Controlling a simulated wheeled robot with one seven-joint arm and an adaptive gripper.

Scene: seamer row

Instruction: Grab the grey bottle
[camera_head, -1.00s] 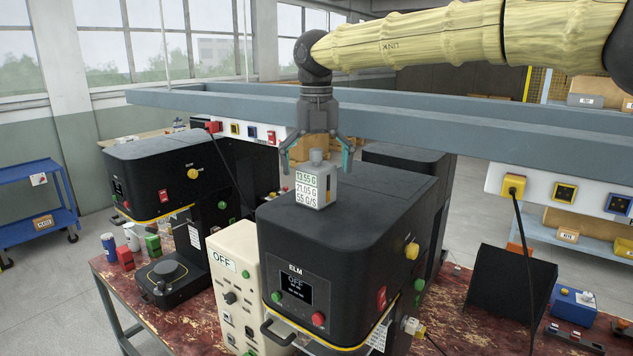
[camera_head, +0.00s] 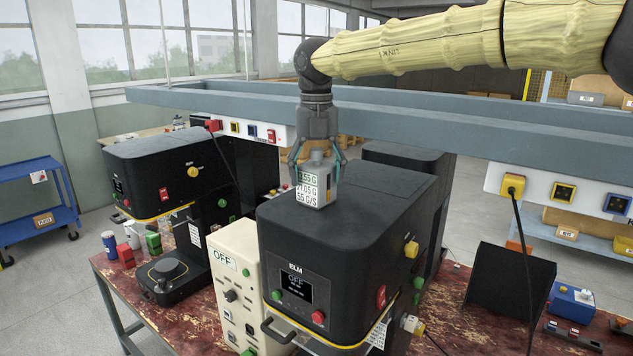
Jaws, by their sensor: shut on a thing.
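A grey, square-sided bottle (camera_head: 324,190) with a short neck and a white label with printed figures stands upright on the flat top of a black machine (camera_head: 375,200) labelled ELM. My gripper (camera_head: 316,178) comes straight down from above, with its teal-tipped fingers around the bottle's left and right sides. The gripper is shut on it.
A blue-grey beam (camera_head: 440,127) runs behind the gripper. A second black machine (camera_head: 150,165) stands at the left. A cream control box (camera_head: 235,275) stands beside the ELM machine. Small cans (camera_head: 109,243) stand on the worn red bench.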

